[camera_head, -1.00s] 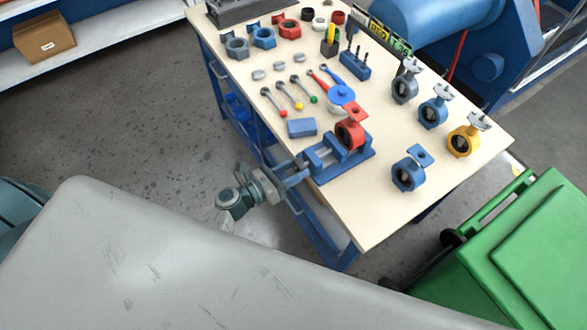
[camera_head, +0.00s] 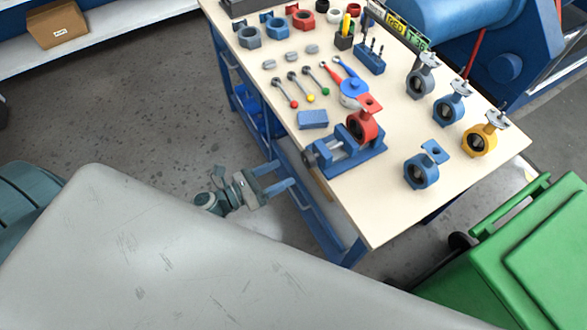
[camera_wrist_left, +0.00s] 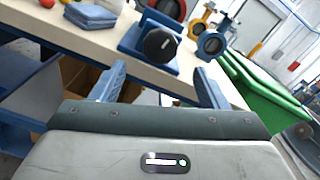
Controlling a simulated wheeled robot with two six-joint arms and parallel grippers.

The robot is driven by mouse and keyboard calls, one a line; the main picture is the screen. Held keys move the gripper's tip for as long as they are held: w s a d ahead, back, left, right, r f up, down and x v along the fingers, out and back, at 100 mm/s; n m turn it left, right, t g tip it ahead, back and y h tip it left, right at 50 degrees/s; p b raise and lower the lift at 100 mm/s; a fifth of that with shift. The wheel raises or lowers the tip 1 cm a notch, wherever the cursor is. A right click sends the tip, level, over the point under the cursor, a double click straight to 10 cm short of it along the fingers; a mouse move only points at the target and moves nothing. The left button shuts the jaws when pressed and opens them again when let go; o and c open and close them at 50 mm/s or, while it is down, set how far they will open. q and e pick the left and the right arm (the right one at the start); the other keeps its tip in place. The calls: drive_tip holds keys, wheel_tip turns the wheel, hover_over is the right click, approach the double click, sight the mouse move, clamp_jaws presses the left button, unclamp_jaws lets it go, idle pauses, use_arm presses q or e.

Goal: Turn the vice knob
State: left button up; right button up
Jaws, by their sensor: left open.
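The blue vice (camera_head: 345,152) sits at the near left edge of the workbench and holds a red butterfly valve (camera_head: 363,124). Its dark round knob (camera_head: 309,158) faces the table edge; in the left wrist view the knob (camera_wrist_left: 159,45) shows as a black disc just beyond and between my fingers. My left gripper (camera_head: 282,176) is open and empty, off the table edge, a short gap from the knob and a little below it in the head view. Its two blue fingers also show in the left wrist view (camera_wrist_left: 160,84). My right gripper is not in view.
A green bin (camera_head: 520,255) stands at the right. The floor left of the bench is clear.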

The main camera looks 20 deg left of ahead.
use_arm(q)
drive_tip(key=shift+b+v, duration=0.4)
drive_tip(key=shift+v, duration=1.2)
drive_tip(key=s+a+f+m+g+y, duration=0.2)
drive_tip(key=s+f+m, duration=0.15)
drive_tip(key=f, duration=0.65)
drive_tip(key=s+a+f+m+g+y, duration=0.25)
drive_tip(key=f+m, duration=0.25)
drive_tip(key=f, duration=0.5)
drive_tip(key=s+a+f+m+g+y, duration=0.2)
drive_tip(key=f+m+y, duration=0.15)
drive_tip(key=f, duration=0.65)
drive_tip(key=s+a+f+m+g+y, duration=0.1)
drive_tip(key=s+f+m+g+y, duration=0.1)
drive_tip(key=s+f+m, duration=0.7)
drive_tip(key=s+a+f+m+g+y, duration=0.1)
drive_tip(key=s+f+m+g, duration=0.3)
drive_tip(key=s+f+m, duration=0.5)
drive_tip(key=s+m, duration=0.3)
drive_tip(key=s, duration=0.2)
drive_tip(key=shift+s+f+y, duration=0.3)
drive_tip(key=shift+s+y, duration=0.1)
drive_tip(key=shift+g, duration=0.25)
